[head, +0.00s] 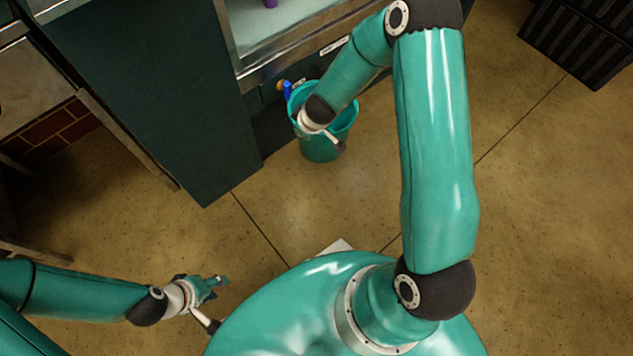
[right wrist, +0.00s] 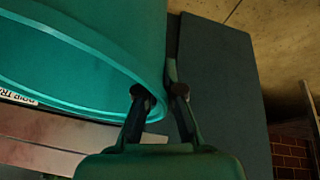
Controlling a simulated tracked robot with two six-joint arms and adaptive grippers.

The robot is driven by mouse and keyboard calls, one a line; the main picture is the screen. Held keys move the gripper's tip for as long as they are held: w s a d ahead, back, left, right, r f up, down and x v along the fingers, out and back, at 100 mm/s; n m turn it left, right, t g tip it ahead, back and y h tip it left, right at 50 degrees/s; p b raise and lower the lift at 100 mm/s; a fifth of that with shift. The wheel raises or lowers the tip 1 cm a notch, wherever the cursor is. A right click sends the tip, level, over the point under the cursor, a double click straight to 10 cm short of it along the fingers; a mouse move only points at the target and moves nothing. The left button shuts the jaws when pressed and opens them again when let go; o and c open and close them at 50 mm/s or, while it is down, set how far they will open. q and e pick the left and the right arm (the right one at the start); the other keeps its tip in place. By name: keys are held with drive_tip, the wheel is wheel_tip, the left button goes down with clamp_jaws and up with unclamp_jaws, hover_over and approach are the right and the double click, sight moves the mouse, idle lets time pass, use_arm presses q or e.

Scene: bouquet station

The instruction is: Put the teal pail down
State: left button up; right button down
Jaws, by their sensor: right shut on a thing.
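The teal pail (head: 322,148) is beside the counter front in the head view, and its near wall and rim fill the upper left of the right wrist view (right wrist: 90,35). My right gripper (right wrist: 160,92) is shut on the pail's rim, one finger on each side of the wall. In the head view my right forearm hides part of the pail's mouth. I cannot tell whether its bottom touches the floor. My left gripper (head: 214,287) is low at the left, apart from the pail; its finger gap is too small to make out.
A dark green cabinet (head: 150,90) stands left of the pail. A metal-edged counter (head: 290,55) with a label is behind it. A small blue thing (head: 287,90) shows at the pail's back rim. A black crate (head: 585,38) stands at the far right. Brown floor (head: 540,200) is open to the right.

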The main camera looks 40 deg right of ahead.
wheel_tip(320, 180, down, 24)
drive_tip(key=s+a+n+b, duration=0.1)
drive_tip(key=s+b, duration=0.1)
drive_tip(key=b, duration=0.5)
drive_tip(key=shift+s+a+r, duration=0.2)
drive_tip(key=shift+s+r, duration=0.05)
drive_tip(key=shift+s, duration=0.15)
drive_tip(key=shift+f, duration=0.1)
drive_tip(key=c, duration=1.3)
unclamp_jaws()
